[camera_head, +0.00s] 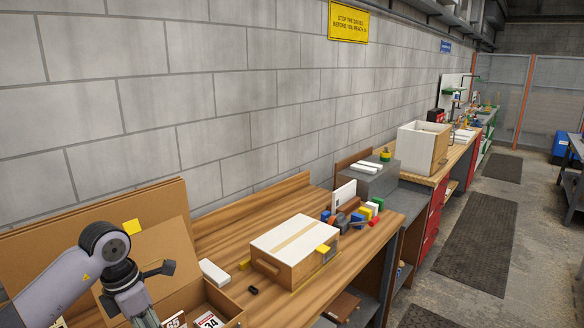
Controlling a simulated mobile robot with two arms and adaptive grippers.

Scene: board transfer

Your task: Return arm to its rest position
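My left arm (62,281) comes in at the lower left, bent at a dark round joint (105,242). Below this joint dark and grey parts point down toward the open cardboard box and run out at the bottom edge. A short dark part juts out to the right there. The fingertips cannot be made out, so I cannot tell whether the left gripper is open or shut, or whether it holds anything. My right arm and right gripper are not in view.
The cardboard box (165,220) with numbered cards (208,320) stands beside my arm. A white-topped wooden box (295,242) sits on the wooden bench (240,212), with coloured blocks (365,214) behind it. A white bin (421,147) stands farther back. The floor aisle at right is open.

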